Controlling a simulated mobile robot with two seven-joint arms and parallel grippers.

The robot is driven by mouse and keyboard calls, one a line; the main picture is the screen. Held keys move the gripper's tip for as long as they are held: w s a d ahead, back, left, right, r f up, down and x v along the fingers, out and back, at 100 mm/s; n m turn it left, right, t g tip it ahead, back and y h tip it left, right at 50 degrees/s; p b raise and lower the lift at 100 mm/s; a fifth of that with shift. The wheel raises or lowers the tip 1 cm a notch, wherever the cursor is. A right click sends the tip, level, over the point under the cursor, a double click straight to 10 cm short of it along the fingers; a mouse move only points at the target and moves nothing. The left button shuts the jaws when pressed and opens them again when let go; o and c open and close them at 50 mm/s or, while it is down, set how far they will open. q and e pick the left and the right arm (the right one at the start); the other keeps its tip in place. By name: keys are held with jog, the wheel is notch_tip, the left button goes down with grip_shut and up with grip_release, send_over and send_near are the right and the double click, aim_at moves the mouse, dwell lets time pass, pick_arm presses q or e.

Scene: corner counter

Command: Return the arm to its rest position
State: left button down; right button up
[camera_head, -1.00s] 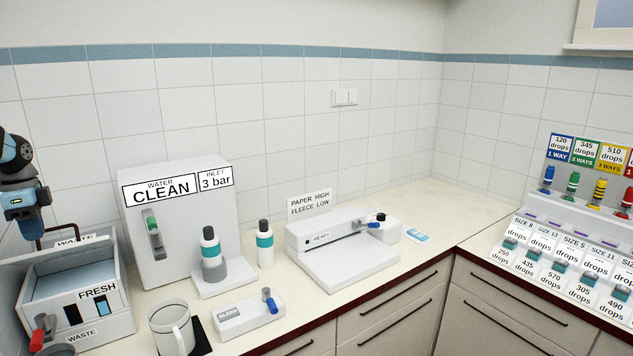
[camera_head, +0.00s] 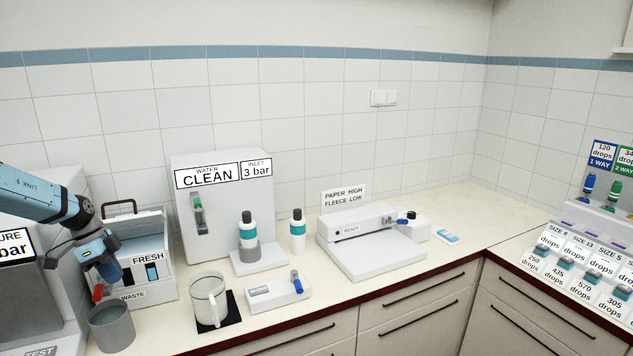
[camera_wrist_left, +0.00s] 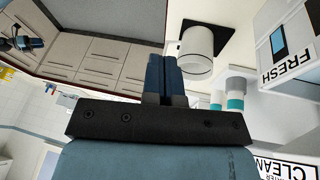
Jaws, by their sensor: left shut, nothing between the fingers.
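My left arm (camera_head: 38,197) comes in from the left in the head view. My left gripper (camera_head: 112,279) hangs in front of the fresh and waste box (camera_head: 165,286) and appears above a grey cup (camera_head: 112,330). I cannot tell its exact height over the cup. In the left wrist view the two dark blue fingers of the left gripper (camera_wrist_left: 166,80) are together with nothing between them.
A white mug (camera_head: 207,300) stands on a black mat (camera_head: 233,312), right of the cup. A white blend box (camera_head: 275,293), a clean water unit (camera_head: 225,218) and a white device (camera_head: 370,262) stand farther right. A grey-fronted machine (camera_head: 35,290) is at the left edge.

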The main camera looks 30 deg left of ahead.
pick_arm(q)
jog(key=s+d+f+t+h+p, duration=0.1)
jog(key=s+d+f+t+h, duration=0.2)
jog(key=d+f, duration=0.75)
jog(key=s+d+f+t+h+p, duration=0.1)
jog(key=s+d+f+t, duration=0.3)
jog(key=d+f, duration=0.7)
pick_arm(e)
jog(key=r, duration=0.1)
jog(key=r+p, duration=0.1)
jog(key=r, duration=0.1)
jog(key=shift+s+d, duration=0.15)
jog(key=shift+d, duration=0.25)
jog(key=shift+d+r+p, duration=0.1)
jog(key=shift+r+p, duration=0.5)
jog(key=shift+p, duration=0.05)
jog(key=shift+c, duration=0.2)
grip_shut()
pick_arm(q)
jog(key=s+d+f+n+t+y, duration=0.1)
jog(key=s+d+n+y, duration=0.1)
jog(key=d, duration=1.3)
jog(key=s+d+f+n+t+y, duration=0.1)
jog(key=s+d+f+n+y, duration=0.1)
jog(key=d, duration=1.4)
jog(key=shift+s+f+n+t+y, duration=0.15)
jog(key=shift+s+n+t+y, duration=0.2)
jog(key=shift+s+n, duration=0.55)
